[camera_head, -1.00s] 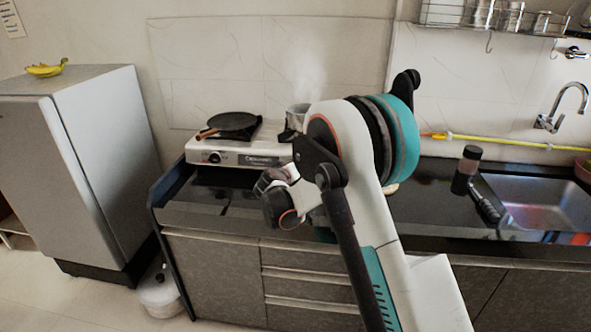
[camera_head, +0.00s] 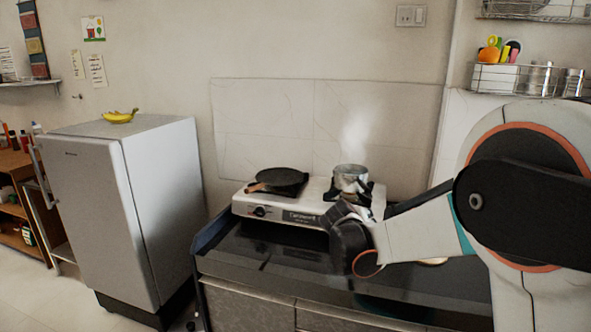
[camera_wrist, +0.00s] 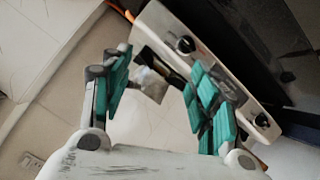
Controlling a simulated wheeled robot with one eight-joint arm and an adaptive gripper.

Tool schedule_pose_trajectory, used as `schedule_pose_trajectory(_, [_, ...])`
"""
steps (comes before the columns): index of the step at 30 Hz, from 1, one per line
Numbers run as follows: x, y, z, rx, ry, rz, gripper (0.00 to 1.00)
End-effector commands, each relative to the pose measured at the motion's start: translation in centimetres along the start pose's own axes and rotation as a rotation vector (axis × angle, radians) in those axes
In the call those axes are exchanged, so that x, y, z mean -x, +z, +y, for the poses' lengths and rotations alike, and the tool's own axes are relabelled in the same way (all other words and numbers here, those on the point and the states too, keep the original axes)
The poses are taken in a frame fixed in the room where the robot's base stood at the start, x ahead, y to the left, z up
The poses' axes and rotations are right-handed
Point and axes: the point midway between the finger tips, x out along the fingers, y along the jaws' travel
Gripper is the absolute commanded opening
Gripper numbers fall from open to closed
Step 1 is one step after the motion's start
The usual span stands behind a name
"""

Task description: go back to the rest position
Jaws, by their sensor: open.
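My gripper shows in the wrist view (camera_wrist: 158,76), with its two teal-padded fingers spread apart. A small grey shape shows between the fingers there; I cannot tell for sure what it is, and neither finger is seen gripping it. In the head view my gripper (camera_head: 350,240) is at the end of my bent arm, in front of the stove's right part and over the dark counter. The fingertips are hard to make out there. The arm reaches in from the right side of the picture.
A white stove (camera_head: 295,212) bears a dark pan (camera_head: 278,176) and a steaming metal pot (camera_head: 350,178) close behind my gripper. A grey fridge (camera_head: 125,200) with bananas (camera_head: 120,116) on top stands left. The counter (camera_head: 275,250) is clear at the front left.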

Motion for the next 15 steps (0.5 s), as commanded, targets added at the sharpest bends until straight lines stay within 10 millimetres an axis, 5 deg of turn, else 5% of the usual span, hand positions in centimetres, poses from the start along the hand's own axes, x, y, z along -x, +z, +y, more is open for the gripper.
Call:
schedule_pose_trajectory(6, [6.7,2.3,4.1,-0.040,-0.058,-0.071,0.55])
schedule_pose_trajectory(15, [15.5,7.4,7.5,-0.095,-0.150,-0.156,0.55])
